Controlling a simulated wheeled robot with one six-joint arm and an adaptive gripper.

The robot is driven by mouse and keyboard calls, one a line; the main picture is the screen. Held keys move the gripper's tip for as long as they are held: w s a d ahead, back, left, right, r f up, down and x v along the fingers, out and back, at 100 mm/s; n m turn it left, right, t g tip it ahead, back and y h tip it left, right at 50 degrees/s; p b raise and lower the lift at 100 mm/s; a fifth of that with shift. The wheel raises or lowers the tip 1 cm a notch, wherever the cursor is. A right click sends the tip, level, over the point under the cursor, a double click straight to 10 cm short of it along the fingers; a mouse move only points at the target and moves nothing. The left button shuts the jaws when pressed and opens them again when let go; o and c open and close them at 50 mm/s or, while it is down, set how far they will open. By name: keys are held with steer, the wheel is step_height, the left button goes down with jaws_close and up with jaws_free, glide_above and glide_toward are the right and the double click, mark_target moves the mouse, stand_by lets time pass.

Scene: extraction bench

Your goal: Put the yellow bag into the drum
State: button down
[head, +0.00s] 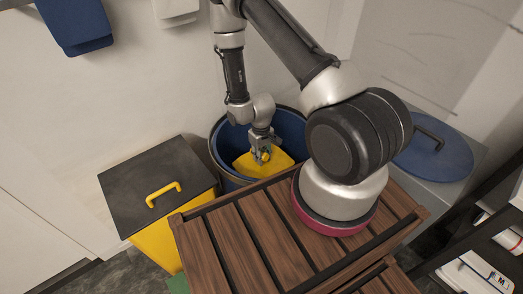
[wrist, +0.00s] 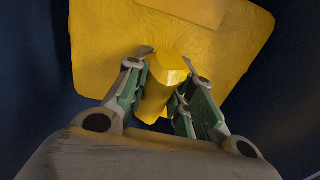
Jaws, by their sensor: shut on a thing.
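The yellow bag (head: 284,160) shows inside the mouth of the blue drum (head: 217,132), below the rim. My gripper (head: 262,156) reaches down into the drum and is shut on a raised yellow part of the bag. In the wrist view the bag (wrist: 225,55) spreads out beyond the fingers, with its raised part between the fingertips of my gripper (wrist: 166,88). The drum's dark blue inside (wrist: 35,60) surrounds the bag there. I cannot tell whether the bag touches the drum's bottom.
A yellow bin with a black lid (head: 150,190) and yellow handle stands left of the drum. A blue lid (head: 435,155) with a dark handle lies on a grey surface at the right. A slatted wooden surface (head: 235,240) is in front. Shelves (head: 480,245) stand at far right.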

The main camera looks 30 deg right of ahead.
steer(key=shift+f, duration=0.15)
steer(key=c, duration=1.2)
jaws_free()
steer(key=shift+c, duration=0.2)
